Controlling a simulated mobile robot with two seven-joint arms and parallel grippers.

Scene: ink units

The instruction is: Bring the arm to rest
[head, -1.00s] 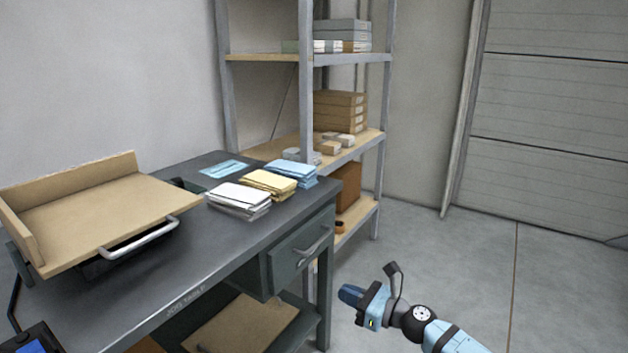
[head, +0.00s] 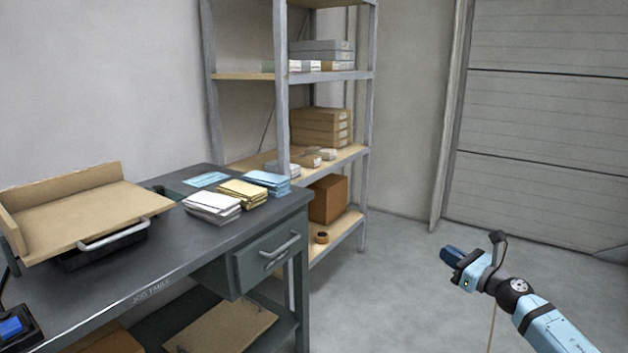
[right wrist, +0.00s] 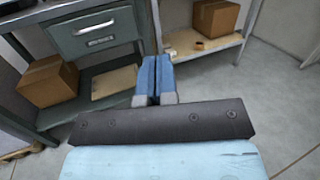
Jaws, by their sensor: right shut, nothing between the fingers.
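My right gripper (head: 449,256) is in the head view at the lower right, over bare floor, to the right of the dark table and clear of it. Its blue fingers are together with nothing between them. In the right wrist view the two blue fingers (right wrist: 154,80) lie side by side, pointing toward the table and the shelf. My left gripper is in neither view.
The dark grey table (head: 150,275) bears a wooden tray (head: 85,210) and stacks of white (head: 212,205), yellow (head: 243,193) and blue (head: 266,182) paper. A metal shelf (head: 368,120) with boxes stands behind. The floor (head: 400,300) around my right arm is clear.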

